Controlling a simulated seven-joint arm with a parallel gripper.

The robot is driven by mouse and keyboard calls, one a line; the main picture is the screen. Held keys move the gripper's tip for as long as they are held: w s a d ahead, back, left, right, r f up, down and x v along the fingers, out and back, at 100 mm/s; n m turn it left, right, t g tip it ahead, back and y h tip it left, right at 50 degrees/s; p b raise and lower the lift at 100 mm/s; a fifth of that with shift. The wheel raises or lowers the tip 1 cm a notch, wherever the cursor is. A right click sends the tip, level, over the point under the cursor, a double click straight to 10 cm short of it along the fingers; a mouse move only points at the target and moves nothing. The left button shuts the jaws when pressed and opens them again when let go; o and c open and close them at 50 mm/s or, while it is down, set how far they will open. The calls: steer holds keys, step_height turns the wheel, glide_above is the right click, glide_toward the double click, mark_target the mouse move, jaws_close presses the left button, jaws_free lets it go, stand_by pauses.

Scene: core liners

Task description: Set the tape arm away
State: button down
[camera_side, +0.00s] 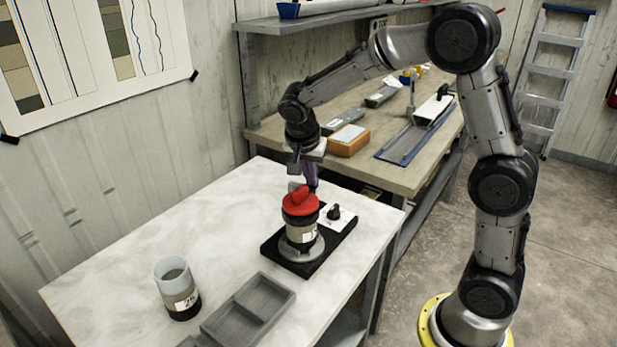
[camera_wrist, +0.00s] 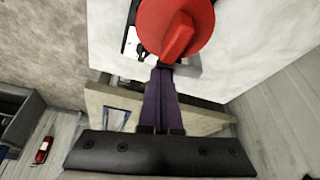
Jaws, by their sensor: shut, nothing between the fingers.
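A black base (camera_side: 272,250) on the white table carries a round grey stand with an upright core liner (camera_side: 296,233) on it. A red cap (camera_side: 300,203) with a raised grip covers the liner's top; the red cap is large in the wrist view (camera_wrist: 176,28). A small grey piece (camera_side: 295,186) shows behind the cap; I cannot tell whether it is the tape arm. My gripper (camera_side: 312,188) points down just behind the cap, its purple fingers shut and empty. In the wrist view its fingertips (camera_wrist: 162,72) lie at the cap's lower edge; I cannot tell whether they touch it.
A black knob (camera_side: 334,212) stands on a white plate on the base. A second, open liner (camera_side: 176,285) stands at the front left. A grey divided tray (camera_side: 250,308) lies at the table's front edge. A wooden bench (camera_side: 400,178) stands behind.

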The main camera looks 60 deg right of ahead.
steer(key=d+n, duration=0.1)
steer(key=n, duration=0.1)
steer(key=d+n+t+y, duration=0.1)
steer(key=d+n, duration=0.1)
steer(key=shift+d+n+t, duration=0.15)
steer(key=shift+n+t, duration=0.15)
steer(key=shift+n, duration=0.1)
steer(key=shift+w+d, duration=0.45)
steer(key=shift+d, duration=0.4)
steer(key=shift+d, duration=0.15)
steer(key=shift+r, duration=0.1)
step_height(320, 180, up, 9)
glide_above(318, 177)
steer(key=s, duration=0.2)
steer(key=shift+s+r, duration=0.1)
steer(key=shift+s, duration=0.1)
